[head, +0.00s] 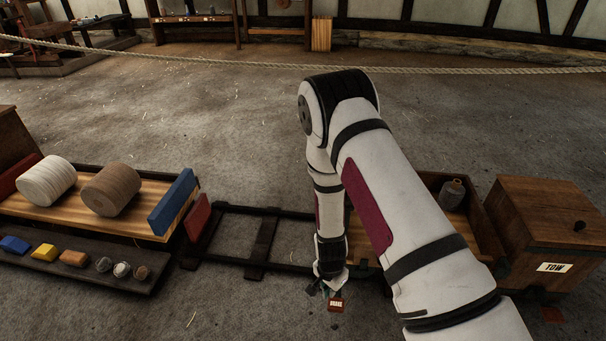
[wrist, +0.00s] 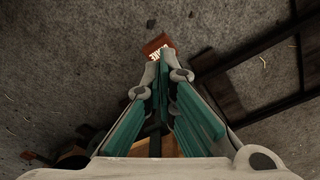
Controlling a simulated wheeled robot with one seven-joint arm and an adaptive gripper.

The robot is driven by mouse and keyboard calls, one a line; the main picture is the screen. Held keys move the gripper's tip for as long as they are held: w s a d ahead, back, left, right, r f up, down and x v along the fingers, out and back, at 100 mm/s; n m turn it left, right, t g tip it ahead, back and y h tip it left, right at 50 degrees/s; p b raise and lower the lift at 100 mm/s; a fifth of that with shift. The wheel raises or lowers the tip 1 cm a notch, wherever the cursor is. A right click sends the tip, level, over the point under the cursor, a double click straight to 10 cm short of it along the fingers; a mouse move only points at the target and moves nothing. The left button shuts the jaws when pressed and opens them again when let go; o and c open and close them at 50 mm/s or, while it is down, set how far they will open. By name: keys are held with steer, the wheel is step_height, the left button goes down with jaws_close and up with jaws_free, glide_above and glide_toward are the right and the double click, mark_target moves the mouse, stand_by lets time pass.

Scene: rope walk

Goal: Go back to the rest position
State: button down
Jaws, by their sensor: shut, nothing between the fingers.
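My arm reaches forward and then down in the head view. My gripper (head: 328,288) is at its lower end, low over the floor, small and partly dark there. In the wrist view my gripper (wrist: 163,66) points at the floor, with its teal-padded fingers together at the tips and nothing held. A small reddish-brown labelled block (head: 336,305) is beside the gripper in the head view. It also shows just beyond the fingertips in the wrist view (wrist: 156,45). I cannot tell whether the fingers touch it.
A wooden tray (head: 130,228) with two spools stands left, small coloured blocks and balls on a dark board (head: 90,285) before it. A dark rail frame (head: 258,245) runs to a box holding a grey bottle (head: 452,193). A TOW chest (head: 545,230) stands right. A rope (head: 250,63) crosses behind open floor.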

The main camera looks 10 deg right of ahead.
step_height(320, 180, up, 18)
steer(key=w+a+n+y, duration=0.1)
steer(key=w+a+n, duration=0.1)
steer(key=s+d+r+n, duration=0.1)
steer(key=s+r+n, duration=0.35)
steer(key=r, duration=1.15)
steer(key=s+d+r+n, duration=0.1)
steer(key=s+r, duration=0.4)
steer(key=s, duration=0.4)
steer(key=s+d+r+n, duration=0.2)
steer(key=s+r, duration=0.3)
steer(key=s, duration=0.5)
steer(key=s+d+r+n, duration=0.1)
steer(key=s+r, duration=0.4)
steer(key=s, duration=0.4)
step_height(320, 180, up, 39)
steer(key=t+p, duration=0.3)
steer(key=p, duration=3.4)
steer(key=shift+w+t, duration=0.25)
steer(key=shift+t, duration=0.05)
steer(key=shift+n, duration=0.25)
